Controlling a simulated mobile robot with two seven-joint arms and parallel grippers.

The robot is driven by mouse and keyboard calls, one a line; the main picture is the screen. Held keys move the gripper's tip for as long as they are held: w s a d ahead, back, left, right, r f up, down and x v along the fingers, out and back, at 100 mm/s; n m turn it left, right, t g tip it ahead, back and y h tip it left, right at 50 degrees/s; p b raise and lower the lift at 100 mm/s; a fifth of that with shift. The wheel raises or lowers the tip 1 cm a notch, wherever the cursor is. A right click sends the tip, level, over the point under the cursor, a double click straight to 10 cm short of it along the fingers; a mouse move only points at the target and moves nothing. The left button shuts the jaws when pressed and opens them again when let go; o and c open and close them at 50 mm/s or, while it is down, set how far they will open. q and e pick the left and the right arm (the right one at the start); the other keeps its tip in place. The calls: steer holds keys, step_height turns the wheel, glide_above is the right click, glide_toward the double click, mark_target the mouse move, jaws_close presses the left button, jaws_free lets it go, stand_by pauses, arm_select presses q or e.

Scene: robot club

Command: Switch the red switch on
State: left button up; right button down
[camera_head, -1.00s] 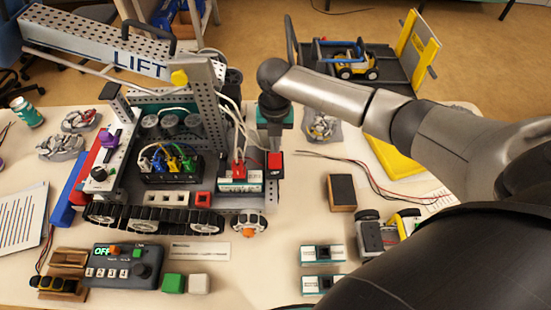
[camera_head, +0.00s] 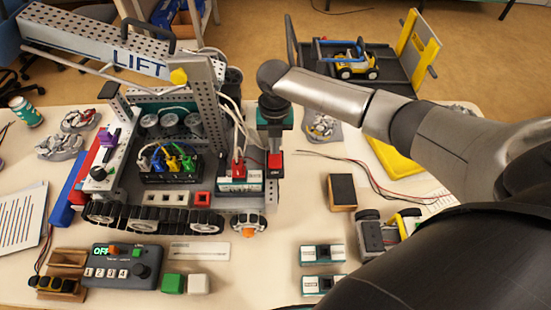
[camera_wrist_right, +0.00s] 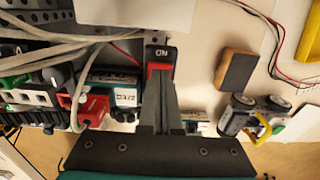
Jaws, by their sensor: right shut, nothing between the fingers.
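The red switch (camera_head: 275,159) sits in a dark housing at the right side of the tracked robot on the table. In the right wrist view its red part (camera_wrist_right: 160,69) shows, with a dark "ON" label just beyond it. My right gripper (camera_head: 274,148) points down at the switch, shut and empty. In the wrist view its fingertips (camera_wrist_right: 160,78) overlap the near edge of the red part and hide some of it. I cannot tell whether they touch it or which way the switch is tilted. My left gripper is not in view.
A red plug (camera_head: 239,167) and pale cables stand left of the switch. A tall perforated post (camera_head: 205,100) rises behind them. A dark wood-edged block (camera_head: 342,191) lies to the right. A grey control box (camera_head: 122,266) stands at the front left.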

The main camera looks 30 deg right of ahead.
steer(key=shift+f+b, duration=0.35)
steer(key=shift+f, duration=0.3)
steer(key=shift+r, duration=0.1)
step_height(320, 180, up, 7)
steer(key=p, duration=0.7)
stand_by(0.3)
stand_by(0.4)
